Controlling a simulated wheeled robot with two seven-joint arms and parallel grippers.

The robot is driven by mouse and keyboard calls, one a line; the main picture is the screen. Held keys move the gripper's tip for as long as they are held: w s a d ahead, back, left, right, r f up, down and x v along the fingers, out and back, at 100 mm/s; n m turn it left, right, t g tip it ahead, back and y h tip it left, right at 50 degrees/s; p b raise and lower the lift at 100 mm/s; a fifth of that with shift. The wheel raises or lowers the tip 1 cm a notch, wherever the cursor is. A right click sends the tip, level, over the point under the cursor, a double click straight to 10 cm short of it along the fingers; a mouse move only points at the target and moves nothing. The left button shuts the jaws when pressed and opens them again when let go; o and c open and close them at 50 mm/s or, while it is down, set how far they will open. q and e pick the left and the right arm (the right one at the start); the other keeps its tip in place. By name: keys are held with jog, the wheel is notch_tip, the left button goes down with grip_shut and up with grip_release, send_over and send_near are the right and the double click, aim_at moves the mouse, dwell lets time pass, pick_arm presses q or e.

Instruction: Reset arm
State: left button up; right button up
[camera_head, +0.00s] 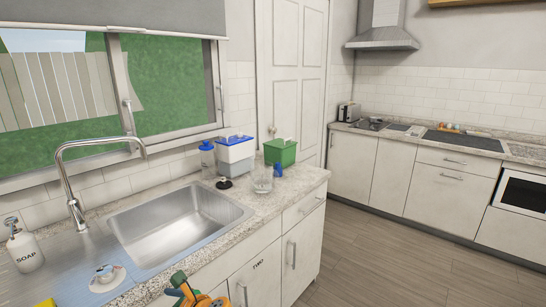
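Neither of my grippers shows in the head view, so I cannot see whether they are open or shut. The task names no object. An orange, yellow and green thing (186,290) shows at the bottom edge, in front of the sink cabinet. It is cut off by the frame, and I cannot tell what it is or what supports it.
The counter holds a steel sink (180,228) with a tall faucet (72,185), a soap bottle (22,245), a blue-lidded container (236,153), a green bin (280,152) and a clear glass (262,180). Open wooden floor (400,265) lies right of the cabinets.

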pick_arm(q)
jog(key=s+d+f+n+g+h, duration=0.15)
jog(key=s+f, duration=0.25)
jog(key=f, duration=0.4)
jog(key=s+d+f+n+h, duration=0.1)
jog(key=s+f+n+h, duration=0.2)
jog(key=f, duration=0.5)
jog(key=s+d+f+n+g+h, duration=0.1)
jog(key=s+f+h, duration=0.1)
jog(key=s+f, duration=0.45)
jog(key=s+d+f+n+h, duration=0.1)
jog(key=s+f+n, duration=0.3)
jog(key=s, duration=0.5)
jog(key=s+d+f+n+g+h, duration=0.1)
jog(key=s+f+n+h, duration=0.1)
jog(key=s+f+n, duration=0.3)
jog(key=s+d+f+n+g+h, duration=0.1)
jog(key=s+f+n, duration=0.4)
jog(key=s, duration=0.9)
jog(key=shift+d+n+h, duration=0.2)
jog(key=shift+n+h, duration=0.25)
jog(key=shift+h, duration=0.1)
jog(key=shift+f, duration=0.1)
